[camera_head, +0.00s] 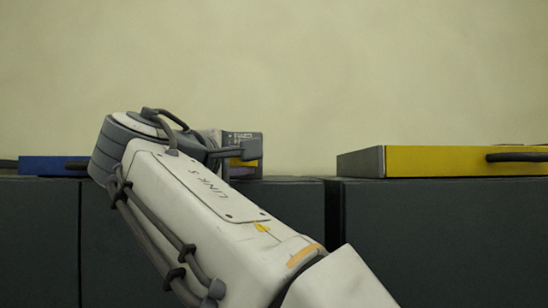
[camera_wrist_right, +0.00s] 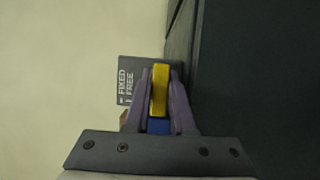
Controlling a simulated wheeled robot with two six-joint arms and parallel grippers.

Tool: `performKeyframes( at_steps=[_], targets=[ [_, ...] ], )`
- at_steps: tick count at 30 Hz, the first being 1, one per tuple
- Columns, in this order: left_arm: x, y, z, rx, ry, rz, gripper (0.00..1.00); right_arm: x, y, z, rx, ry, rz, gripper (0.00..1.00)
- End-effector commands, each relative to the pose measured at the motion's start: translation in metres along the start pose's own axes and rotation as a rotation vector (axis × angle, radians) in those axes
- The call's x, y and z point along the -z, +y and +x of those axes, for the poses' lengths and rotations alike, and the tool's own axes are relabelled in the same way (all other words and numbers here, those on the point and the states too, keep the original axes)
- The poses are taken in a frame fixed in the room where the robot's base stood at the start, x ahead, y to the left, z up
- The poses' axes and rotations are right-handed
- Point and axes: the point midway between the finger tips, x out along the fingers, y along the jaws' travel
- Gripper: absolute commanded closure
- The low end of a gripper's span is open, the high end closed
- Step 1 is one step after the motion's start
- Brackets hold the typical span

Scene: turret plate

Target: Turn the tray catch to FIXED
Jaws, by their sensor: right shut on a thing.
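The tray catch shows in the right wrist view as a yellow lever (camera_wrist_right: 160,90) in front of a dark plate (camera_wrist_right: 133,72) lettered FIXED and FREE. My right gripper (camera_wrist_right: 160,84) has its purple fingers shut on the yellow lever, one on each side. A blue part (camera_wrist_right: 159,126) shows between the fingers below the lever. In the head view the dark labelled plate (camera_head: 243,138) stands beyond my right arm, with the gripper mostly hidden behind the wrist. Which word the lever points at I cannot tell. My left gripper is in neither view.
Dark cabinets (camera_head: 430,235) run across the head view, with a gap right of centre. A yellow tray (camera_head: 440,162) with a dark handle lies on top at the right. A blue tray (camera_head: 45,166) lies at the left. A plain wall stands behind.

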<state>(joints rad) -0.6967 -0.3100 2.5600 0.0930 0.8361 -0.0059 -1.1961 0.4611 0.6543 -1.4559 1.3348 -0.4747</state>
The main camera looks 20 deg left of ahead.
Motion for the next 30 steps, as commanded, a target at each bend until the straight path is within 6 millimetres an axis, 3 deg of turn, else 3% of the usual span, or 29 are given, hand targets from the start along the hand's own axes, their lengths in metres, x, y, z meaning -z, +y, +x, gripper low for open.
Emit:
performKeyframes(
  at_steps=[16, 17, 18, 30],
  targets=[
    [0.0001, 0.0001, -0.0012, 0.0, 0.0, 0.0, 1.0, 0.0002, -0.0016, 0.0001, 0.012, -0.001, 0.022, 1.0],
    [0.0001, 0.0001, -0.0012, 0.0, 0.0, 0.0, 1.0, 0.0002, -0.0016, 0.0001, 0.012, -0.001, 0.021, 0.66],
    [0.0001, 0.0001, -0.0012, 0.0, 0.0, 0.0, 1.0, 0.0002, -0.0015, 0.0001, 0.011, 0.0, 0.021, 0.51],
    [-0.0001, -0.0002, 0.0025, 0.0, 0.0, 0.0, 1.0, 0.0011, -0.0023, -0.0089, 0.01, 0.003, 0.021, 0.47]
  ],
)
